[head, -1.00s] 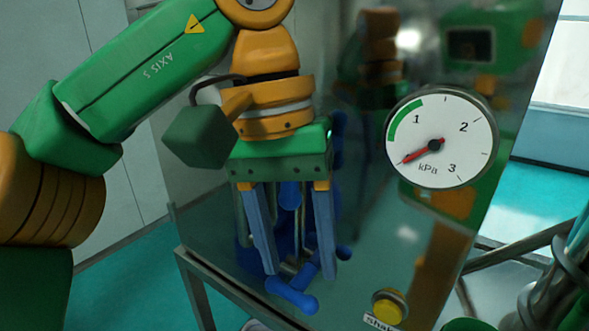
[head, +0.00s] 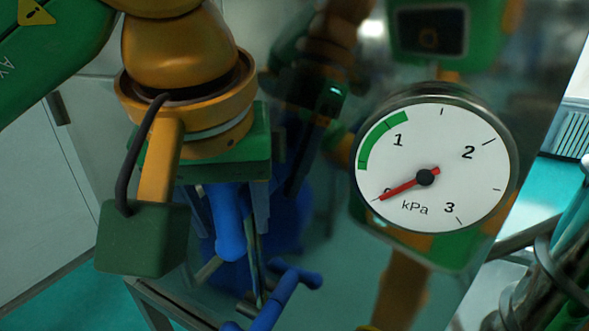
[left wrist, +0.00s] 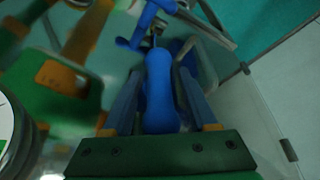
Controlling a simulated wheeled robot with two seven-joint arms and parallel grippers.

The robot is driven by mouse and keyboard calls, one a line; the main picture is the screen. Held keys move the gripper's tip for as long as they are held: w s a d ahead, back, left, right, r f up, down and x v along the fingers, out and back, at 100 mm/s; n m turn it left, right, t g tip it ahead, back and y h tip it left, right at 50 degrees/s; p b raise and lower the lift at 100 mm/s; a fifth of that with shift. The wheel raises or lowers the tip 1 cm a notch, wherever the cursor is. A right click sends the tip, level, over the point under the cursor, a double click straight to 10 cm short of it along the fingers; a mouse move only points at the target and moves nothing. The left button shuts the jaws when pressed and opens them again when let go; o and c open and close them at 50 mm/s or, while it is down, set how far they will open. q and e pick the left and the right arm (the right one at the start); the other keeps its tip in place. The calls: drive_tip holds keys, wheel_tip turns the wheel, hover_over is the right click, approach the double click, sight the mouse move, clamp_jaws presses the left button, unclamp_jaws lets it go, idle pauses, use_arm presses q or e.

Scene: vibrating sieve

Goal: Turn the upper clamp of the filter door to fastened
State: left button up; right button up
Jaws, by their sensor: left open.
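The nearer blue clamp handle (head: 228,225) stands upright on the shiny panel below my left gripper. In the left wrist view this rounded blue handle (left wrist: 161,92) lies between the two fingers of my left gripper (left wrist: 160,75), with a finger on each side. The gripper is open; I cannot tell whether either finger touches the handle. A second blue handle (head: 282,296) shows lower in the head view, set slantwise. It seems to be the blue bar farther off in the wrist view (left wrist: 150,22). The clamp's pivot is mostly hidden. My right gripper is not in view.
A round kPa gauge (head: 436,170) sticks out of the shiny panel right of my left gripper, its red needle near zero. The panel mirrors my arms. Metal pipes (head: 520,290) stand at the lower right. A metal frame rail (head: 170,300) runs below the panel.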

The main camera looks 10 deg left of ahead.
use_arm(q)
drive_tip(key=shift+w+f, duration=0.2)
drive_tip(key=shift+s, duration=0.35)
drive_tip(key=shift+c, duration=0.4)
drive_tip(key=shift+s+r, duration=0.1)
clamp_jaws()
